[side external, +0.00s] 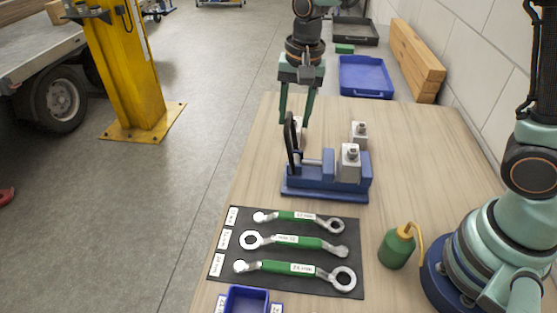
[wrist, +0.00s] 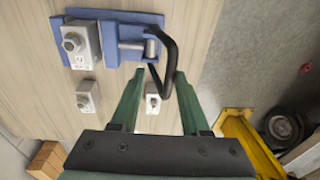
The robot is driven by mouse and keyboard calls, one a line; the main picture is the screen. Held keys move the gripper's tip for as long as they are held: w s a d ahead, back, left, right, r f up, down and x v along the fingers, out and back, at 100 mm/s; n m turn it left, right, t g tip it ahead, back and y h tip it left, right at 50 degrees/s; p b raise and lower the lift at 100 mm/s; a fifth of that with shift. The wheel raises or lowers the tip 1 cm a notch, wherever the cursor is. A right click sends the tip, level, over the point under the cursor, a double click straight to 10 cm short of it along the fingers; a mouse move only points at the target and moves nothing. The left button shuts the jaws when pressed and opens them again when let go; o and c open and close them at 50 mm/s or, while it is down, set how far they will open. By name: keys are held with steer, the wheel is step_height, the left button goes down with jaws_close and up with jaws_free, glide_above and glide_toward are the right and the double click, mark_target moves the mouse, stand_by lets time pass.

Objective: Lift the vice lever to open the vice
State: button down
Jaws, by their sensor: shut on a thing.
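The vice has a blue base (side external: 325,190) with a light metal jaw block on its right; it also shows at the top of the wrist view (wrist: 112,20). Its black lever (side external: 291,150) stands up at the vice's left end, and it also shows as a bent bar in the wrist view (wrist: 171,55). My gripper (side external: 297,122) points down with its two green fingers at the lever's upper part and is shut on the lever. In the wrist view my gripper (wrist: 158,72) has the lever between its fingertips, close to the right one; the exact contact is hard to see.
A small metal block (side external: 360,133) stands behind the vice. Wrenches (side external: 297,242) lie on a black mat in front. A green oil can (side external: 396,247) is at the right, a blue bin (side external: 246,299) at the front. A blue tray (side external: 365,76) and wooden beams (side external: 418,55) are at the back.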

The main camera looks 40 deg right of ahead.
steer(key=shift+s+d+f+g, duration=0.3)
steer(key=shift+s+d, duration=0.2)
steer(key=shift+s, duration=0.1)
steer(key=c, duration=0.9)
jaws_free()
steer(key=shift+o, duration=0.2)
step_height(320, 180, up, 13)
steer(key=shift+s+f, duration=0.2)
steer(key=s+d+f+n+t, duration=0.3)
steer(key=s+d+n+t, duration=0.2)
steer(key=s+d+n, duration=0.3)
steer(key=s, duration=0.3)
steer(key=shift+f+n, duration=0.2)
steer(key=shift+n, duration=0.2)
